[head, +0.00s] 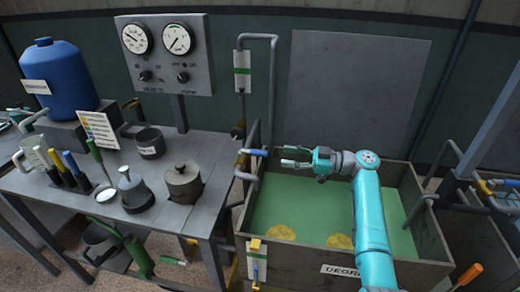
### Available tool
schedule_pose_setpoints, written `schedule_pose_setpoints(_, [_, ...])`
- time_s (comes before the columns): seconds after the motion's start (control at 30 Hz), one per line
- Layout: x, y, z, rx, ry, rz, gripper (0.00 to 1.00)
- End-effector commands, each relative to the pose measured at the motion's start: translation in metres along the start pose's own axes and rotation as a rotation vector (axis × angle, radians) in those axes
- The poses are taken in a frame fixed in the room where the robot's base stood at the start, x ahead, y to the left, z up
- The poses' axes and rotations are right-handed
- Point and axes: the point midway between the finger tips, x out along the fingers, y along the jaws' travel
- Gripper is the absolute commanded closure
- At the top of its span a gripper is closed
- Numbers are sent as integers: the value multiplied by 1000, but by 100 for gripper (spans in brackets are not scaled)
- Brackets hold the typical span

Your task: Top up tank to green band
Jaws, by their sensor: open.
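The tank (397,262) is a grey open box holding green liquid (305,205), with yellow shapes showing in it. Its front label is partly covered by my arm. A blue-handled valve (253,152) sits on a grey pipe at the tank's back left corner. A white gauge plate with a green band (242,70) hangs beside the upright pipe. Another white plate with yellow and blue parts (257,262) is at the tank's front left corner. My gripper (286,156) is open and empty above the tank, its fingers pointing left, just right of the blue handle and apparently apart from it.
A metal table (215,160) at left holds a blue drum (60,80), pots, a can and coloured-handled tools. A panel with two dials (165,60) stands behind it. Another tank with pipes (470,240) is at right.

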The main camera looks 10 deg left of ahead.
Motion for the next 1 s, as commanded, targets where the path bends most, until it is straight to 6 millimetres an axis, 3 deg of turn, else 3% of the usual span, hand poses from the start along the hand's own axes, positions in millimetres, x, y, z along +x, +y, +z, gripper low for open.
schedule_pose_setpoints(0.5, [84, 0, 0, -1, 1, -2, 52])
schedule_pose_setpoints(0.7, [96, 0, 0, -1, 0, -1, 52])
schedule_pose_setpoints(1.0, [98, 0, 0, -1, 0, -1, 52])
